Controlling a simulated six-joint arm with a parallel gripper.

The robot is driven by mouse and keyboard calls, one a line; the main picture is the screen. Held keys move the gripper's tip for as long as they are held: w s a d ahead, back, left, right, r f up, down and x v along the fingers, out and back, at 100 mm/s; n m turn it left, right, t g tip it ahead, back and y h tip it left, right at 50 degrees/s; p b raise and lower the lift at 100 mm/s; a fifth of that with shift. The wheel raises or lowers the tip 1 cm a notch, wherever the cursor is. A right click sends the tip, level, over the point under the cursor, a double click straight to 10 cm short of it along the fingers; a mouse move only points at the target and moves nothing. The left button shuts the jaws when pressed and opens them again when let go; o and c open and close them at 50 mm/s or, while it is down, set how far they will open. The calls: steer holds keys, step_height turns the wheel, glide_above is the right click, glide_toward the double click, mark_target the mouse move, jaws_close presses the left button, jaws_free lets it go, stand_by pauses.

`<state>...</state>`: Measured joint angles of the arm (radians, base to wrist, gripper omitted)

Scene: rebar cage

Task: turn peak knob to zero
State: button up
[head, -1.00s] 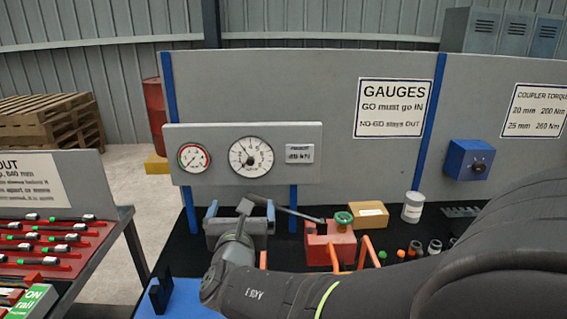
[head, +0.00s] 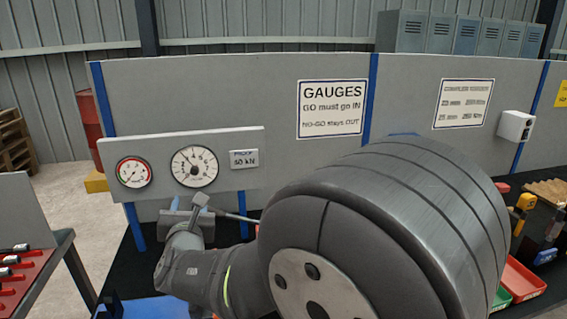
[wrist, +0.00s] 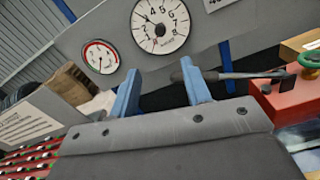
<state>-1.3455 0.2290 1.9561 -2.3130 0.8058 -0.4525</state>
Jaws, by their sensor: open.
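The large white dial (head: 194,166) sits on a grey panel above the bench and also shows at the top of the wrist view (wrist: 160,22). A small dark knob (wrist: 160,31) is at its centre. A thin dark needle points to the upper left, and a small red mark shows low on the face. My gripper (wrist: 160,67) is open and empty, with its two blue fingers apart below the dial and not touching it. In the head view my gripper (head: 192,202) is just below the panel, partly hidden by my wrist.
A smaller red-rimmed gauge (head: 133,172) is left of the dial, and a proof label (head: 244,159) is to its right. A dark lever (wrist: 245,76) from a red pump (wrist: 285,97) passes close to my right finger. My arm hides much of the bench.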

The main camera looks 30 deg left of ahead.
mark_target(195, 172)
steer(key=x, duration=1.8)
steer(key=shift+f, duration=0.1)
jaws_close()
